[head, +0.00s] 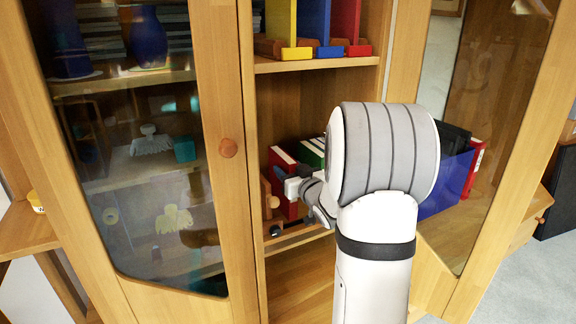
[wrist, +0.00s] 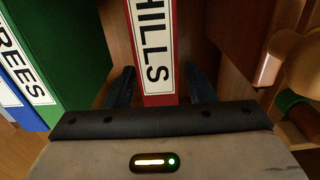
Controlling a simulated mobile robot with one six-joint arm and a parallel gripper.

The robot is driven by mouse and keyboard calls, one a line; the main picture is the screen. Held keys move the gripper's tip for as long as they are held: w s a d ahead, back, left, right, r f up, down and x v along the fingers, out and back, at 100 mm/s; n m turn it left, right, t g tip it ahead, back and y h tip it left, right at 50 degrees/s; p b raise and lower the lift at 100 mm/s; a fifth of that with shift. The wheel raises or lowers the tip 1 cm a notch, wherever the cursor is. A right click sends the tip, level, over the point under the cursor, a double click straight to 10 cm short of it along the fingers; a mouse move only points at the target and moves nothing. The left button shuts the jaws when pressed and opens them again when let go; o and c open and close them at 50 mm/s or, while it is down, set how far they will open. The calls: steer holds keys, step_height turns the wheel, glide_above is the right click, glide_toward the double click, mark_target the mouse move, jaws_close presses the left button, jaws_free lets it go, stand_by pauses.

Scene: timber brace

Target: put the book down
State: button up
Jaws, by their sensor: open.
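The red book (wrist: 155,40) has a white spine label reading HILLS and shows in the middle of the wrist view. My gripper (wrist: 160,86) is open, with one dark finger on each side of its spine; whether they touch it cannot be told. In the head view a red book (head: 284,160) stands in the middle shelf compartment, with my gripper (head: 300,190) in front of it. My arm hides much of that compartment.
A green book (wrist: 75,50) labelled TREES and a blue book (wrist: 22,108) stand left of the red one in the wrist view. Wooden parts (wrist: 290,60) are close on the right. A glass-fronted door (head: 228,190) borders the compartment; a blue binder (head: 447,185) is at right.

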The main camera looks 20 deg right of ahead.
steer(key=s+p, duration=0.1)
steer(key=s, duration=0.8)
steer(key=shift+s+d, duration=0.15)
steer(key=shift+s, duration=0.1)
steer(key=s+a+r+m+g+h+p, duration=0.1)
steer(key=s+a+r+g+h+p, duration=0.15)
steer(key=r+p, duration=0.45)
steer(key=s+a+r+g+h+p, duration=0.1)
steer(key=a+r+g+p, duration=0.25)
steer(key=r+p, duration=0.35)
steer(key=s+a+r+g+y+p, duration=0.1)
steer(key=s+a+r+g+p, duration=0.3)
steer(key=s+p, duration=0.4)
steer(key=s+a+r+g+y+p, duration=0.2)
steer(key=s+a+r+g+p, duration=0.3)
steer(key=s, duration=0.7)
steer(key=a+r+p, duration=0.1)
steer(key=a+p, duration=0.1)
steer(key=a, duration=0.1)
steer(key=shift+a+r+n+p, duration=0.25)
steer(key=shift+a+n+p, duration=0.05)
steer(key=shift+a+p, duration=0.1)
